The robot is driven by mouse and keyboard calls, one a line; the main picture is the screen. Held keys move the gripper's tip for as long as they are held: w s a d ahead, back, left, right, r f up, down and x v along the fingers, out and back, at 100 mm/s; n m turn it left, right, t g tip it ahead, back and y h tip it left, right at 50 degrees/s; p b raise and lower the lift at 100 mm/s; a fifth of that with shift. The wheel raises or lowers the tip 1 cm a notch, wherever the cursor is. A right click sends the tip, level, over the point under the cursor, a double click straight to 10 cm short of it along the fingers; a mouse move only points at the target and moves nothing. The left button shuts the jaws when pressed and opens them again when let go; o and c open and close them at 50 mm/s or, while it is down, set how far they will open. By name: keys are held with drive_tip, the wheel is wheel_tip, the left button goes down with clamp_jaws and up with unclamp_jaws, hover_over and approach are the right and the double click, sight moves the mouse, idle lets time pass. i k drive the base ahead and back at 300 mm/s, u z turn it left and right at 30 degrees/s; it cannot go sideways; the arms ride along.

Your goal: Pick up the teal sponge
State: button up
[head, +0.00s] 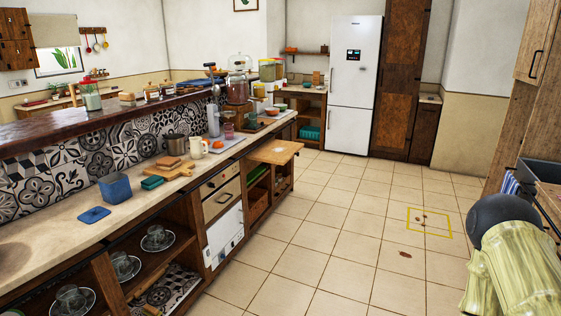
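A small teal block that looks like the teal sponge (152,183) lies on the pale countertop (62,241) at the left. It is just in front of a wooden cutting board (173,173) and to the right of a blue square container (115,188). Its top and front side are in plain view. My gripper is not seen. Only a yellow-green and dark part of what looks like my arm shows at the lower right, far from the sponge.
A flat blue item (94,215) lies near the counter's front edge. A metal pot (176,144) and a cream mug (197,149) stand farther back. Open shelves below hold glass cups on saucers.

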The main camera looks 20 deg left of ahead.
sight(151, 182)
drive_tip(key=u, duration=0.75)
drive_tip(key=i, duration=1.5)
drive_tip(key=u, duration=0.9)
